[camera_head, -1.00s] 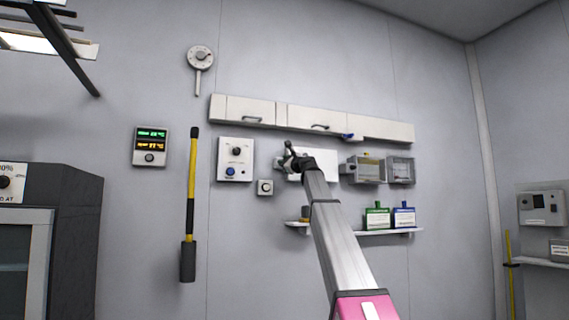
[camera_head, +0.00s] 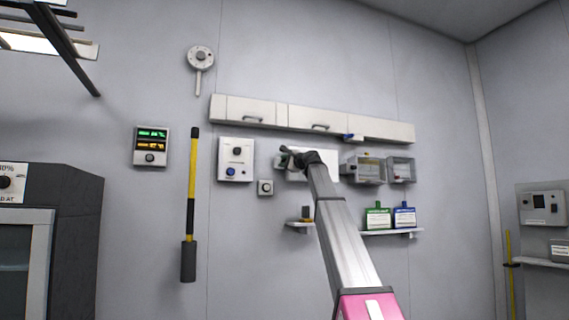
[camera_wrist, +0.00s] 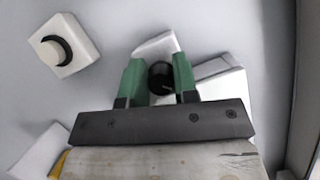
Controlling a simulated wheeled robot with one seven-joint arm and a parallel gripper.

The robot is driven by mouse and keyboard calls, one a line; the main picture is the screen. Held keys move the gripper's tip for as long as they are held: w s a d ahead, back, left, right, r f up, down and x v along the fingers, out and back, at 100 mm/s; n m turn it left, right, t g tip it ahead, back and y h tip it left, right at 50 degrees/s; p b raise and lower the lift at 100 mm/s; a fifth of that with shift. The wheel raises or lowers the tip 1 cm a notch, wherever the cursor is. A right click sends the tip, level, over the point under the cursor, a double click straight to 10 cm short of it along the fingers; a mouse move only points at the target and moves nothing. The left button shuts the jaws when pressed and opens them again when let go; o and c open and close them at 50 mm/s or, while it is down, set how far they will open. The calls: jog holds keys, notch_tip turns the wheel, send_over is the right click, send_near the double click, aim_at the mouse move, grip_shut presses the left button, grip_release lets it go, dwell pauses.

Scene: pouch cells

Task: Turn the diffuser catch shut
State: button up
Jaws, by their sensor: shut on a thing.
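A dark round knob (camera_wrist: 161,77), apparently the catch, sits on a white plate (camera_wrist: 154,45) in the wrist view. My gripper (camera_wrist: 158,70) has its green fingers on either side of the knob and is shut on it. In the head view my gripper (camera_head: 288,156) is at the white wall panel (camera_head: 326,168) below the long white wall unit and hides the knob. A small mark on the knob's face is too small to read for its angle.
A small square box with a round dial (camera_head: 265,187) is left of the panel; it also shows in the wrist view (camera_wrist: 62,45). Clear-fronted boxes (camera_head: 364,170) hang to the right. A shelf (camera_head: 390,232) with green and blue containers is below. A yellow-and-black pole (camera_head: 191,205) hangs left.

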jog(key=n+g, duration=0.1)
jog(key=n, duration=0.2)
jog(key=n+g+h, duration=0.1)
jog(key=n, duration=0.2)
jog(key=shift+f+h, duration=0.1)
jog(key=shift+h, duration=0.2)
jog(key=n+h, duration=0.1)
jog(key=n, duration=0.2)
jog(key=shift+d+n+g+h, duration=0.1)
jog(key=shift+n+g+h, duration=0.2)
jog(key=shift+h, duration=0.1)
jog(key=shift+o, duration=0.2)
jog(key=shift+w+n+h, duration=0.1)
jog(key=shift+n+h, duration=0.2)
jog(key=shift+n, duration=0.1)
jog(key=shift+r, duration=0.2)
jog(key=o, duration=0.9)
jog(key=shift+d+f, duration=0.1)
jog(key=shift+f, duration=0.05)
